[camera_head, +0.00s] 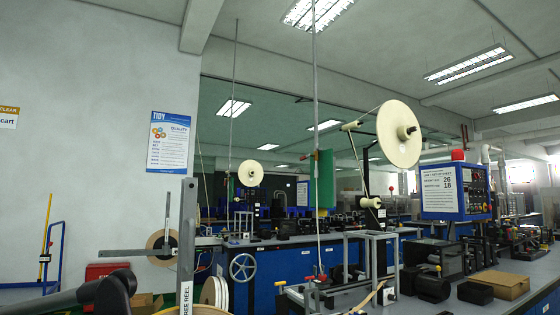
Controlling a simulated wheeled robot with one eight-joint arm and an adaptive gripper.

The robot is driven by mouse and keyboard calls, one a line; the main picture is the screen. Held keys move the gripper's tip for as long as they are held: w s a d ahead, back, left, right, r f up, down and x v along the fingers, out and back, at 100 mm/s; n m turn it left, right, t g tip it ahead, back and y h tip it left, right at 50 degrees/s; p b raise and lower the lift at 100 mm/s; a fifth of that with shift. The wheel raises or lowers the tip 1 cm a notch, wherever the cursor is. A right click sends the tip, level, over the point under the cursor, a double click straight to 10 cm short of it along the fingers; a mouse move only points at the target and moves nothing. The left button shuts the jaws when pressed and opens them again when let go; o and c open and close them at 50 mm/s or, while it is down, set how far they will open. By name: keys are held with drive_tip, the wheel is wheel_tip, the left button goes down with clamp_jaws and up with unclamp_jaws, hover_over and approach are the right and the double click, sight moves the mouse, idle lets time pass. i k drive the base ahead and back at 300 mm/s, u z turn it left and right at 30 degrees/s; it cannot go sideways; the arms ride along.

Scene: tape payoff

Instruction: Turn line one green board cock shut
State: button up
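A green board (325,180) stands upright beside a tall thin pole, left of the large cream reel (399,134). A small reddish fitting (304,157) shows at its left edge; it is too small to tell whether this is the cock or how its handle is turned. A second, smaller green board (230,187) stands farther back by the smaller cream reel (250,173). A blue cabinet (440,190) right of the large reel carries a sheet that appears to read line 1. My gripper's fingers are not in view; a dark part of my arm shows at the lower left.
A grey bench (507,267) with machines and a cardboard box (499,284) fills the right front. A grey post (187,240) with a horizontal bar and a tan reel (161,247) stands left. A handwheel (243,267) is on the blue bench front.

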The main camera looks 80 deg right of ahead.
sight(307, 157)
drive_tip(key=i, duration=1.8)
drive_tip(key=z, duration=2.5)
drive_tip(key=i, duration=3.6)
